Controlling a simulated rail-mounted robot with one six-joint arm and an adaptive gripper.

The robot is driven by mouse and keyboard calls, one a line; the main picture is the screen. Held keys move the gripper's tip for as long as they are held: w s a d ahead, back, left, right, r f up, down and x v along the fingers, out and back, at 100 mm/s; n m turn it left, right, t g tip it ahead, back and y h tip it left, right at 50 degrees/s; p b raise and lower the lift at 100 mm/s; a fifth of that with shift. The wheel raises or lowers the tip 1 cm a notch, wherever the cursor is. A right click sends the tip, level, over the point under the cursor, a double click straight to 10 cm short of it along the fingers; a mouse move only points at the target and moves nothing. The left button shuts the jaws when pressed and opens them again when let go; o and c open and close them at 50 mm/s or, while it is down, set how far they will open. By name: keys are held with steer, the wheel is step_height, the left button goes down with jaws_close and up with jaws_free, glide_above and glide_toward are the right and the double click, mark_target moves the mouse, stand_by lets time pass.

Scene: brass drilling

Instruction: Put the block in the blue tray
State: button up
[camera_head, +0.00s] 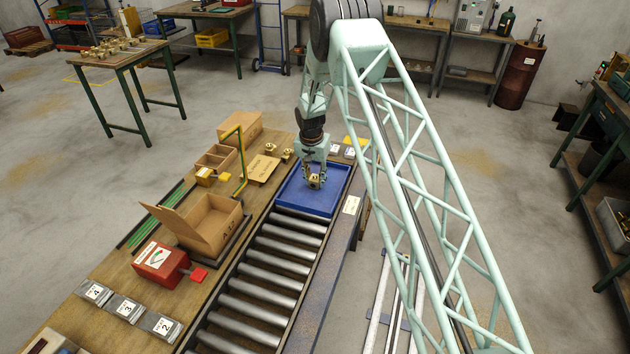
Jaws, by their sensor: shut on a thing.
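The blue tray (301,198) lies at the far end of the roller track on the workbench. My gripper (315,183) points down over the tray. It is shut on a small brass block (314,179), which is at the tray's inner area. I cannot tell whether the block touches the tray floor or hangs just above it. The gripper fingers partly hide the block. Two more brass pieces (287,155) stand on the bench to the left of the tray.
The roller track (262,268) runs toward me from the tray. Left of it are an open cardboard box (208,222), a green and yellow post frame (243,170), a red box (160,262) and numbered plates (127,308). My lattice arm passes on the right.

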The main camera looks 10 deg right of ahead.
mark_target(314, 180)
steer(key=shift+f, duration=0.1)
steer(key=o, duration=1.2)
steer(key=shift+c, duration=0.2)
step_height(314, 180, up, 12)
steer(key=s+a, duration=0.1)
steer(key=shift+s+b, duration=0.25)
steer(key=shift+b, duration=0.15)
stand_by(0.6)
